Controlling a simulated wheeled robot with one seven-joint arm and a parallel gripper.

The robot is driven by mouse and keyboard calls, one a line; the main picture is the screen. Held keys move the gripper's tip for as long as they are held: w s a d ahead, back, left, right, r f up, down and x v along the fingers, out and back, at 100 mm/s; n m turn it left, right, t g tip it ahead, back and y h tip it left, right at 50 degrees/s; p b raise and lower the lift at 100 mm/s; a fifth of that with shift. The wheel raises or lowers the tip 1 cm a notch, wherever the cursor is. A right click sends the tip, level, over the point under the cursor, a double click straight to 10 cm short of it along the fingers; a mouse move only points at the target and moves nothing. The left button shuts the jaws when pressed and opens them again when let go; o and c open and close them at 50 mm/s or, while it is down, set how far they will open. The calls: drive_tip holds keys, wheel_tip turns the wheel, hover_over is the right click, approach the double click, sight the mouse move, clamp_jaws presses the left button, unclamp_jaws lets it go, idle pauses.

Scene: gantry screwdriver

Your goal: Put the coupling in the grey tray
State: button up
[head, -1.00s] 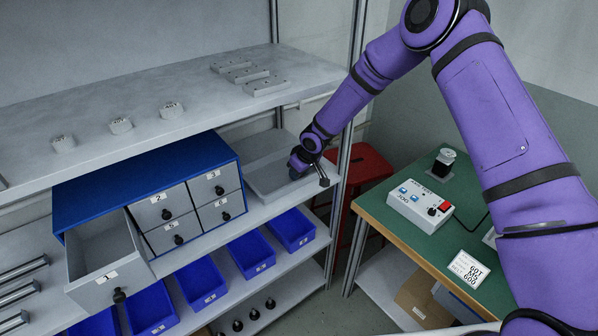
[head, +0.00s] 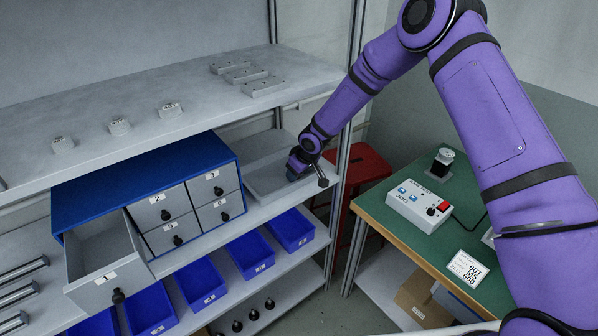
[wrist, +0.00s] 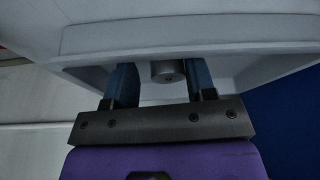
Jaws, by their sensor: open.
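The grey tray (head: 259,188) stands on the middle shelf, right of the blue drawer cabinet. Its wall also shows in the wrist view (wrist: 190,30). My gripper (head: 292,174) reaches down into the tray at its right part. In the wrist view my gripper (wrist: 161,68) is open, its two blue fingers apart. The coupling (wrist: 167,72), a short grey cylinder, shows between the fingers inside the tray. The coupling is hidden in the head view.
The blue cabinet (head: 110,188) has its drawer 1 (head: 105,278) pulled open. A rack post (head: 340,200) stands close right of my gripper. A red stool (head: 368,170) and a green-topped bench (head: 420,245) are further right.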

drive_tip(key=s+d+r+m+h, duration=0.1)
drive_tip(key=s+d+r, duration=0.25)
drive_tip(key=r, duration=0.45)
drive_tip(key=s+d+r+h, duration=0.15)
drive_tip(key=d+r, duration=0.25)
drive_tip(key=r, duration=0.5)
drive_tip(key=s+d+r+m, duration=0.1)
drive_tip(key=s+d+r, duration=0.3)
drive_tip(key=r, duration=0.4)
drive_tip(key=s+d+r+m+t+h, duration=0.1)
drive_tip(key=s+d+r+m+h, duration=0.1)
drive_tip(key=s+d+r, duration=0.75)
drive_tip(key=s+d+r+m, duration=0.1)
drive_tip(key=s+r, duration=0.1)
drive_tip(key=s, duration=0.6)
drive_tip(key=s+d+r+m+y, duration=0.1)
drive_tip(key=s+d+r+m, duration=0.1)
drive_tip(key=s, duration=0.7)
drive_tip(key=s+d+r+m, duration=0.1)
drive_tip(key=s+r, duration=0.3)
drive_tip(key=s, duration=0.4)
drive_tip(key=shift+s+d+r+m+t, duration=0.15)
drive_tip(key=shift+s+d+m+t, duration=0.2)
drive_tip(key=shift+d, duration=0.35)
drive_tip(key=shift+w, duration=0.1)
drive_tip(key=shift+c, duration=0.2)
